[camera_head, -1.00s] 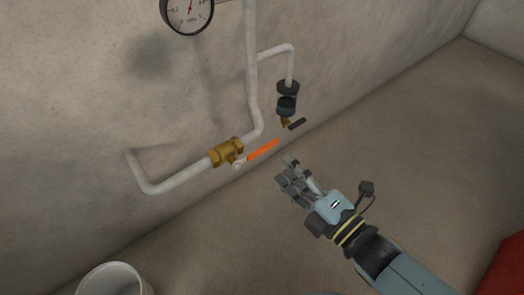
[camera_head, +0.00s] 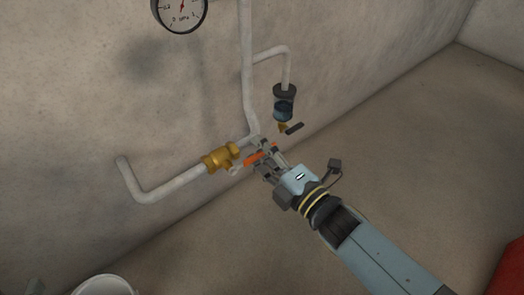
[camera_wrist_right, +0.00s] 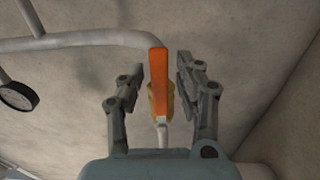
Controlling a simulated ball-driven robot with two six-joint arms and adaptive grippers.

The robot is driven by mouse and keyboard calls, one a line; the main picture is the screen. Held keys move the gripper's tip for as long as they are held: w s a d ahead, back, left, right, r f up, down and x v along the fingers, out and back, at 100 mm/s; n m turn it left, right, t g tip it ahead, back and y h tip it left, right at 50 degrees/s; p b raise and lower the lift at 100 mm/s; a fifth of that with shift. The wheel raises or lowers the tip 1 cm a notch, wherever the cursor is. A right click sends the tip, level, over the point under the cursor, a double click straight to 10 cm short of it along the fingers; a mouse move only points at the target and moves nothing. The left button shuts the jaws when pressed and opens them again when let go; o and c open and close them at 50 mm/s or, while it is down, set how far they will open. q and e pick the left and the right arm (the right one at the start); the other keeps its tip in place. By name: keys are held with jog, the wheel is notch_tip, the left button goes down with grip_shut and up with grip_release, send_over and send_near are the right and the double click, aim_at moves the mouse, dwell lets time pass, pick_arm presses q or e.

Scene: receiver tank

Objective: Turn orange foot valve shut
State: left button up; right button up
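The orange valve handle (camera_head: 252,159) sticks out to the right from the brass valve body (camera_head: 217,159) on the low white pipe in the head view. My right gripper (camera_head: 263,158) is at the handle's outer part and hides some of it. In the right wrist view the orange handle (camera_wrist_right: 159,68) stands between the two fingers of my right gripper (camera_wrist_right: 160,72). The fingers are apart, with a gap on both sides of the handle. Part of the brass body (camera_wrist_right: 152,98) shows behind the handle. My left gripper is not seen.
A dark filter bowl (camera_head: 284,103) with a small black lever (camera_head: 294,128) hangs close above the gripper. A pressure gauge (camera_head: 180,10) is on the wall. A white bucket (camera_head: 104,286) stands at the lower left. The floor to the right is clear up to a red object (camera_head: 510,268).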

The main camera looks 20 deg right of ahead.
grip_shut()
